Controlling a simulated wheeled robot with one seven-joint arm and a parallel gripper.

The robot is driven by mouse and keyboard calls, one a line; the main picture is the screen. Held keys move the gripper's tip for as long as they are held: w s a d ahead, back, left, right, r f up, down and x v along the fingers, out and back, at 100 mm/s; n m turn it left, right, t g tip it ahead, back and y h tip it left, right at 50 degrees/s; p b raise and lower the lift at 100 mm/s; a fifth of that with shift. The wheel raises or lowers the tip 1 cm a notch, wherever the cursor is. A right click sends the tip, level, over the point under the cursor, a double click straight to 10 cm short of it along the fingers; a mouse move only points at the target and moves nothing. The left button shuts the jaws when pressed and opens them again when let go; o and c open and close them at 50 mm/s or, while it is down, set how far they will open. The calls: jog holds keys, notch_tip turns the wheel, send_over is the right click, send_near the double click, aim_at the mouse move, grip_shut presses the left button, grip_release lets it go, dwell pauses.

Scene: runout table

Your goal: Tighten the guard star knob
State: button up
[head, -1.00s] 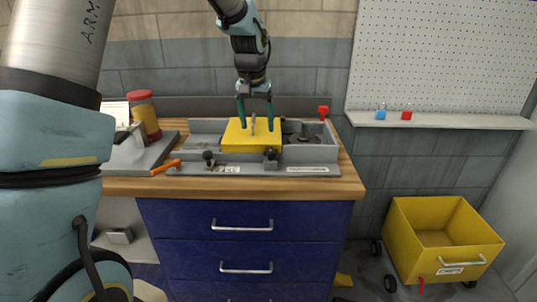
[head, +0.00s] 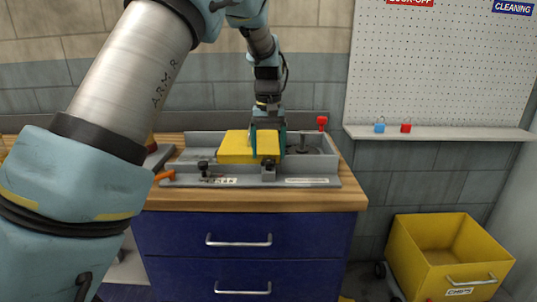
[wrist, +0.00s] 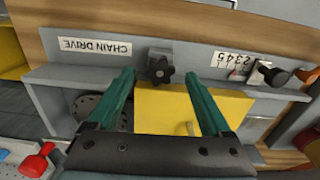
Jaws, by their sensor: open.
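The black star knob (head: 269,162) sits on the front wall of the grey machine, at the front right of the yellow guard (head: 235,149). In the wrist view the star knob (wrist: 159,71) shows its lobed face just beyond and between my fingertips, with the yellow guard (wrist: 170,112) behind it. My gripper (head: 267,153) points down over the guard's right part. Its green fingers are open and empty in the wrist view (wrist: 159,78), one on each side of the knob; contact cannot be told.
A second black knob (head: 203,166) by a number scale and an orange handle (head: 165,175) lie to the left. A red knob (head: 322,122) stands at the machine's back right. The wooden bench (head: 300,199) has a narrow bare front edge. A yellow bin (head: 430,255) stands at right.

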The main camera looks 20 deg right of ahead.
jog(key=shift+f, duration=1.1)
grip_shut()
